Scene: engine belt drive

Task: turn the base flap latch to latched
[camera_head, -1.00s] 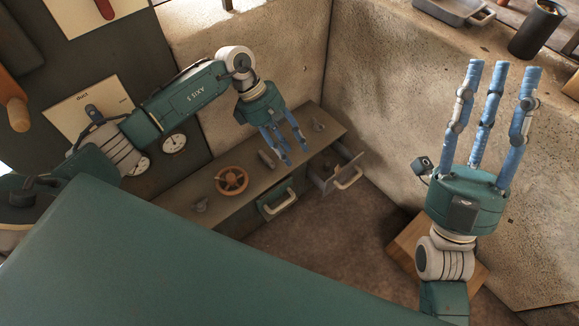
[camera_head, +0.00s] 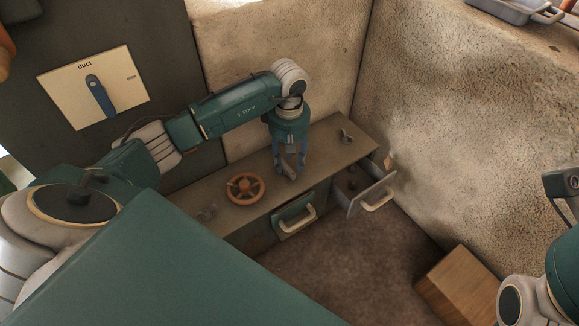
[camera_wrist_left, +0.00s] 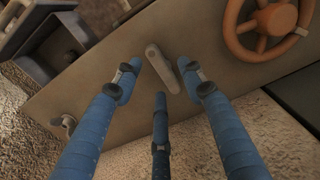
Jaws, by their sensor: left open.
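A small grey lever, which I take to be the base flap latch (camera_wrist_left: 161,68), is on the top of the low bench (camera_head: 222,231). In the left wrist view it lies slanted between my fingers; no label shows which position is latched. My left gripper (camera_head: 290,171) points down over the lever in the head view. In the left wrist view its three blue fingers (camera_wrist_left: 161,86) are spread around the lever, and I see no clear contact. The fingers partly hide the lever in the head view. My right gripper's fingers are outside the views.
An orange handwheel (camera_head: 244,188) sits left of the lever, and a small grey knob (camera_head: 346,135) sits right of it. Below are a green front with a handle (camera_head: 297,217) and an open drawer (camera_head: 371,194). A wooden block (camera_head: 461,284) stands on the floor.

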